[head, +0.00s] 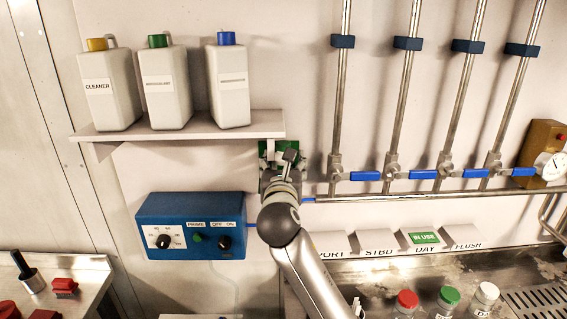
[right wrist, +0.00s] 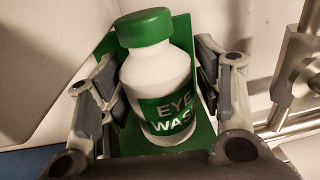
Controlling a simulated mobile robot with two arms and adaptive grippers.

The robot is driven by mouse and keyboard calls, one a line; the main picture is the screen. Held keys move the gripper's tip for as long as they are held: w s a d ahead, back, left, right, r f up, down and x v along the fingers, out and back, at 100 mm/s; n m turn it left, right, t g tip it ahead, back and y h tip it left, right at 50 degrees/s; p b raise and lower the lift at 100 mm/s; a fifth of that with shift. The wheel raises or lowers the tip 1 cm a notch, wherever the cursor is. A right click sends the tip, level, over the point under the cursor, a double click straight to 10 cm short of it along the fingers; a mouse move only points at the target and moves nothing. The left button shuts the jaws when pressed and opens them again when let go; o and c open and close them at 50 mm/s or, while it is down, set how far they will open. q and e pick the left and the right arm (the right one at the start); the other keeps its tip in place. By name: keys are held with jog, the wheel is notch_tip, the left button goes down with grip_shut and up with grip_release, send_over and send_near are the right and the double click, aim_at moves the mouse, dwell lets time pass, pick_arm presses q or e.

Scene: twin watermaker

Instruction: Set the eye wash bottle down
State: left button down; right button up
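The eye wash bottle (right wrist: 160,80) is white with a green cap and a green label. In the right wrist view it stands nearly upright, slightly tilted in the picture, against a green holder (right wrist: 205,152) with a back plate and floor. In the head view my right gripper (head: 281,165) reaches the green holder (head: 265,150) on the wall below the shelf; my wrist hides the bottle there. My left gripper is not in view.
A shelf (head: 200,131) with three white bottles is just above left. A blue control box (head: 190,226) is below left. Pipes with blue-handled valves (head: 365,176) are to the right. Bottles with coloured caps (head: 448,298) stand on the lower bench.

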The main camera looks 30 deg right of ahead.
jog(key=shift+s+r, duration=0.1)
jog(key=shift+s, duration=0.05)
jog(key=shift+s+a, duration=0.2)
jog(key=shift+a, duration=0.05)
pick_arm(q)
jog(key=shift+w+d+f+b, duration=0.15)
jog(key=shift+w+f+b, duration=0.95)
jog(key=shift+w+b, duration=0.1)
pick_arm(e)
jog(key=v, duration=1.1)
jog(key=shift+s+r, duration=0.1)
jog(key=shift+s, duration=0.05)
dwell(0.5)
